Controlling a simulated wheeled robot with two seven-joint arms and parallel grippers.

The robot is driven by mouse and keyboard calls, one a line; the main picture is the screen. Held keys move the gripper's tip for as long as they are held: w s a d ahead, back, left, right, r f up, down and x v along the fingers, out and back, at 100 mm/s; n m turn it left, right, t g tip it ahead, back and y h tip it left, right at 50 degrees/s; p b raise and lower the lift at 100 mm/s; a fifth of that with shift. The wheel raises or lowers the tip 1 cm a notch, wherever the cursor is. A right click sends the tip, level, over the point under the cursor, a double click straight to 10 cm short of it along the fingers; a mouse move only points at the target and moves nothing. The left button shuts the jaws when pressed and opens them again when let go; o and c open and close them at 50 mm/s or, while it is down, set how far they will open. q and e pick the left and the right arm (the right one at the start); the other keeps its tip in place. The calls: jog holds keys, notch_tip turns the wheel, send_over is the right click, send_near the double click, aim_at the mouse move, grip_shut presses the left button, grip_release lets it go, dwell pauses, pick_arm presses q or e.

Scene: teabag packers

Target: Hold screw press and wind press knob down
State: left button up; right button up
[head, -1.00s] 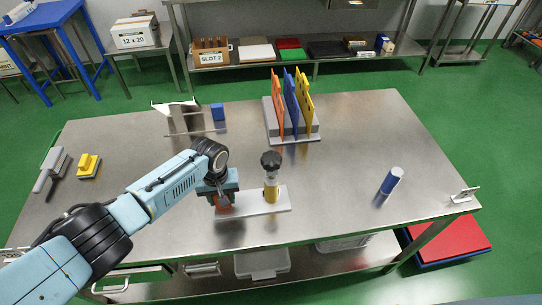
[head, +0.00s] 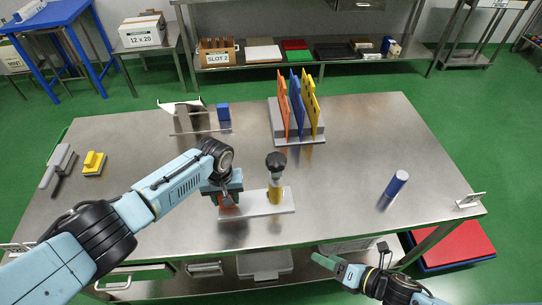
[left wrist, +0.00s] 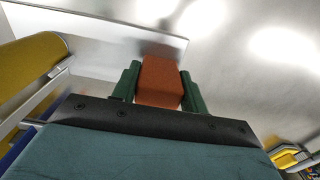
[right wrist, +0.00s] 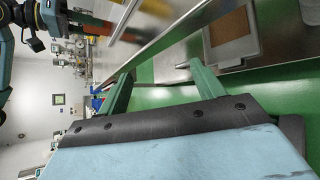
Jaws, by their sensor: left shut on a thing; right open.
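The screw press stands near the front middle of the table: a pale base plate (head: 258,207), a yellow post (head: 275,195) and a black knob (head: 276,160) on top. An orange block (left wrist: 160,82) sits at the left end of the plate. My left gripper (head: 229,200) is shut on this orange block, its green fingers on either side in the left wrist view. My right gripper (head: 322,259) is in front of the table's front edge, apart from the press. In the right wrist view its green fingers (right wrist: 157,85) are apart with nothing between them.
A rack (head: 297,125) with orange, blue and yellow boards stands behind the press. The table (head: 340,190) is clear between press and cylinder.

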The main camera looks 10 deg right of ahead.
jog(key=w+a+r+n+t+y, duration=0.1)
jog(key=w+a+r+n+y, duration=0.15)
jog(key=w+r+n, duration=0.35)
jog(key=n+t, duration=0.3)
jog(key=n, duration=0.1)
send_near(272, 153)
jog(key=shift+n+y, duration=0.3)
jog(key=shift+y, duration=0.05)
jog(key=x, duration=0.3)
jog(key=f+x, duration=0.1)
jog(key=x, duration=0.6)
jog(key=shift+s+a+f, duration=0.1)
jog(key=shift+s+f, duration=0.05)
jog(key=c, duration=1)
jog(key=shift+a+m+t+h, duration=0.1)
jog(key=shift+m+t+h, duration=0.5)
jog(key=shift+t, duration=0.1)
jog(key=m+h, duration=0.1)
jog(key=m+t+h, duration=0.2)
jog(key=h, duration=0.1)
jog(key=shift+d+r, duration=0.2)
jog(key=shift+d, duration=0.05)
jog(key=shift+d+m+t+h, duration=0.1)
jog(key=shift+m+t+h, duration=0.2)
jog(key=shift+h, duration=0.2)
jog(key=shift+f, duration=0.1)
